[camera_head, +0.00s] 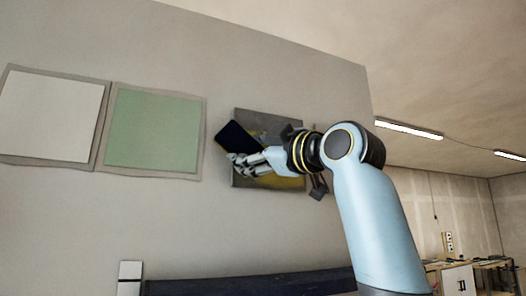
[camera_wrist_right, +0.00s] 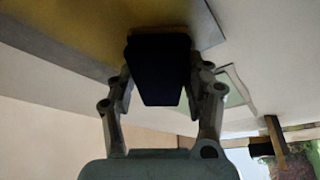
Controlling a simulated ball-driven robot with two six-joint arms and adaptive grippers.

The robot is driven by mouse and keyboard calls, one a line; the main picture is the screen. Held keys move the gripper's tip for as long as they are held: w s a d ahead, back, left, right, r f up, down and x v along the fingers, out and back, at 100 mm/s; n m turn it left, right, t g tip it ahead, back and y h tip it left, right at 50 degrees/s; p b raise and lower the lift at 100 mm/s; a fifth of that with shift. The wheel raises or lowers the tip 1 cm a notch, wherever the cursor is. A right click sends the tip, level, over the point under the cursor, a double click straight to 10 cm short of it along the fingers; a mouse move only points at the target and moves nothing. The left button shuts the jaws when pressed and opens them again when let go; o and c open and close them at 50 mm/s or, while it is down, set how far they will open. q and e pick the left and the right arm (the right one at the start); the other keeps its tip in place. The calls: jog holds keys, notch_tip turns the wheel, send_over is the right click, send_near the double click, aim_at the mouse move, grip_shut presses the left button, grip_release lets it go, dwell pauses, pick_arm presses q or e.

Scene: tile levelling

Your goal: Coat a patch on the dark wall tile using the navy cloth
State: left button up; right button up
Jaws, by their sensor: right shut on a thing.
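The dark wall tile (camera_head: 270,118) hangs on the grey wall, partly hidden behind my right gripper and wrist. A yellow coating shows on its lower part (camera_head: 283,183), and yellow also fills the upper left of the right wrist view (camera_wrist_right: 75,25). My right gripper (camera_head: 238,158) is shut on the navy cloth (camera_head: 236,137), a dark, block-like piece held tilted in front of the tile's left side. In the right wrist view the navy cloth (camera_wrist_right: 160,70) sits between the fingers, against or very near the yellow surface; contact is unclear. My left gripper is out of view.
A green tile (camera_head: 153,130) and a white tile (camera_head: 50,115) are on the wall to the left. A dark blue beam-like surface (camera_head: 250,284) runs along the bottom. A workbench (camera_head: 480,264) stands far back right. The wall between the green and dark tiles is bare.

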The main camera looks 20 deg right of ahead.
jog(key=shift+a, duration=0.25)
jog(key=shift+d+r, duration=0.2)
jog(key=shift+r, duration=1.05)
jog(key=shift+d+f, duration=0.1)
jog(key=shift+d, duration=1.7)
jog(key=shift+d+b, duration=1)
jog(key=shift+d, duration=4.4)
jog(key=p, duration=0.2)
send_near(251, 128)
jog(key=shift+w+d+f+x, duration=0.1)
jog(key=shift+d+x, duration=0.05)
jog(key=shift+x, duration=0.8)
jog(key=shift+w+d+f+x, duration=0.1)
jog(key=shift+x, duration=0.85)
jog(key=shift+d+f+x, duration=0.1)
jog(key=shift+d+x, duration=0.05)
jog(key=shift+x, duration=0.8)
jog(key=shift+a, duration=1.75)
